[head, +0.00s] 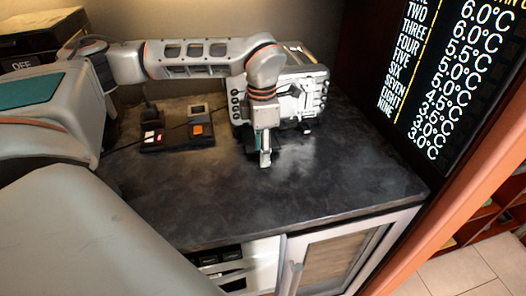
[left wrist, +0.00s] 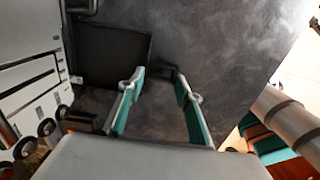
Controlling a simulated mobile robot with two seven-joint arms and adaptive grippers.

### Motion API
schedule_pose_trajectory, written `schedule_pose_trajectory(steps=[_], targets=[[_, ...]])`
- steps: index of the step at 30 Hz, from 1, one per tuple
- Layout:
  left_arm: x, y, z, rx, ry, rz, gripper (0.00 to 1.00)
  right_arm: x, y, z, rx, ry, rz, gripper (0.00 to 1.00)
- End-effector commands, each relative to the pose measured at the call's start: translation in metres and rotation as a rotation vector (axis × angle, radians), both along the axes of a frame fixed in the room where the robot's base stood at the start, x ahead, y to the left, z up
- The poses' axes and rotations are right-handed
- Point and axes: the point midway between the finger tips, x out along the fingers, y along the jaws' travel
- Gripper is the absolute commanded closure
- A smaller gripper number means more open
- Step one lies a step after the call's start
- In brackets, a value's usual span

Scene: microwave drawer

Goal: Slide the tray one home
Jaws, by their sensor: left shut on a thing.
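A white and grey appliance with a row of dark knobs (head: 282,95) stands on the dark countertop; its front also shows at the left of the left wrist view (left wrist: 38,90). A flat black tray (left wrist: 112,52) sticks out from its front. My left gripper (head: 265,158) points down in front of the appliance. In the left wrist view its teal-padded fingers (left wrist: 160,76) are closed on a small dark part at the tray's outer edge, which looks like its handle. The fingertips partly hide that part. My right gripper is in neither view.
The countertop (head: 330,180) is clear in front and to the right. A black box with red switches (head: 178,137) and a cable lie left of the appliance. A temperature board (head: 455,70) stands at right. A cabinet door with a handle (head: 292,280) is below.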

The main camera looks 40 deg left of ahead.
Motion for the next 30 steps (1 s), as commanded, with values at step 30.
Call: schedule_pose_trajectory(steps=[30], targets=[[0.015, 0.018, 0.0, 0.001, 0.001, 0.001, 1.0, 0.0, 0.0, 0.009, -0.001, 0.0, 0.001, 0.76]])
